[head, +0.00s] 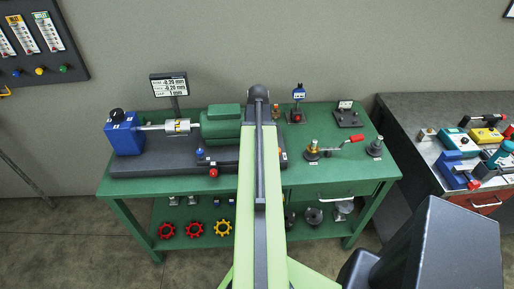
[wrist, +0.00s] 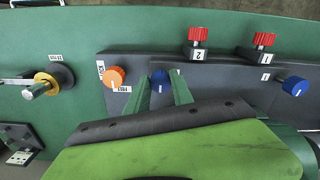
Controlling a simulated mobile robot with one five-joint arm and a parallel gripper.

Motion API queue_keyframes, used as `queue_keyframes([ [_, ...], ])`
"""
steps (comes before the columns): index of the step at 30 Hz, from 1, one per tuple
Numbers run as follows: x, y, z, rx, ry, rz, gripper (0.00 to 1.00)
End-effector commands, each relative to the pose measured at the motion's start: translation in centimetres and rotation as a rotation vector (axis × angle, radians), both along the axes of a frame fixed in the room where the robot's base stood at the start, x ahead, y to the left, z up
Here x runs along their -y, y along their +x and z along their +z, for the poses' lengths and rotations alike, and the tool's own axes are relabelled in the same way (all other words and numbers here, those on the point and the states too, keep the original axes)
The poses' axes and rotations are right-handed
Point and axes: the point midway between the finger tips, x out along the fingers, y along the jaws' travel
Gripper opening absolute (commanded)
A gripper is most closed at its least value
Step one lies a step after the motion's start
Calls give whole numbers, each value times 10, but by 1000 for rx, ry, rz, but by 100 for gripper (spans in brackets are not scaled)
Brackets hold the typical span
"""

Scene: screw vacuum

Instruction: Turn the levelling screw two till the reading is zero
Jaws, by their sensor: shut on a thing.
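In the wrist view my gripper (wrist: 161,92) has its two green fingers on either side of a blue knob (wrist: 159,77), shut on it. Any number label for this knob is hidden. A second blue knob (wrist: 294,86) sits at the right, by a label that looks like 1. Two red knobs stand on the dark base, one (wrist: 194,35) by a label 2, the other (wrist: 264,39) by a label 1. In the head view the reading display (head: 169,85) shows small lines that look like -0.20 mm. My arm hides the gripper there.
An orange knob (wrist: 114,77) with labels is close left of the fingers. A yellow-ringed fitting (wrist: 47,85) stands farther left. The green motor (head: 221,122) and blue unit (head: 123,135) are on the green bench (head: 345,180). A lever with a red handle (head: 355,138) is to the right.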

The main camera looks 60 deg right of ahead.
Motion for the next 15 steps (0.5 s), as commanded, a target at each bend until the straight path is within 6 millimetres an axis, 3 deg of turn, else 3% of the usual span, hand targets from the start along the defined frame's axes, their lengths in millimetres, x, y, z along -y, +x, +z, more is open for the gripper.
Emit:
queue_keyframes([
  [3, 1, -1, 0, -1, -2, -1, 0],
  [4, -11, -2, 0, 0, -2, 1, 0],
  [15, 1, -1, 0, 1, 1, -84, 0],
])
